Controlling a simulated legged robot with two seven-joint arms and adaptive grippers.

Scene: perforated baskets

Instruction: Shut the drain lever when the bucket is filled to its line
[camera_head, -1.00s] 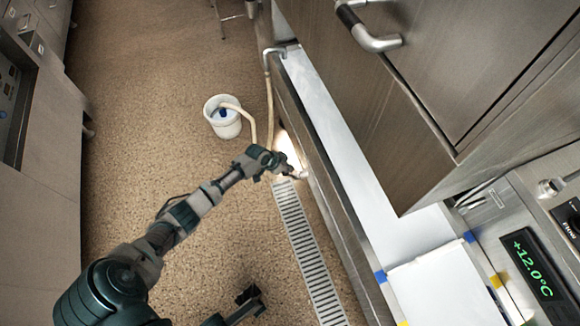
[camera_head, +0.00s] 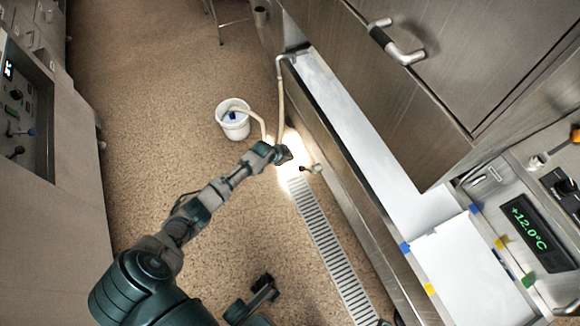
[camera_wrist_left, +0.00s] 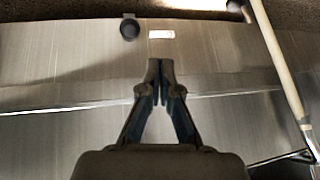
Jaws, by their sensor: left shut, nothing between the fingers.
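The white bucket (camera_head: 233,124) stands on the floor with the end of a pale hose (camera_head: 250,112) over its rim. Something blue shows inside; the fill line and level are too small to read. A small lever with a rounded knob (camera_head: 306,169) sticks out from the steel front, probably the drain lever. A dark knob (camera_wrist_left: 129,28) in the left wrist view may be the same part. My left gripper (camera_head: 286,155) is beside the lever, apart from it; its fingers (camera_wrist_left: 160,68) are together and empty. A dark part, likely my right gripper (camera_head: 264,286), shows at the bottom, jaws unclear.
A steel cabinet front (camera_head: 330,130) runs along the right, with a white counter strip above. A floor grate (camera_head: 325,240) lies beside it. A panel reads +12.0°C (camera_head: 528,228). Control cabinets (camera_head: 40,170) line the left. The floor between is open.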

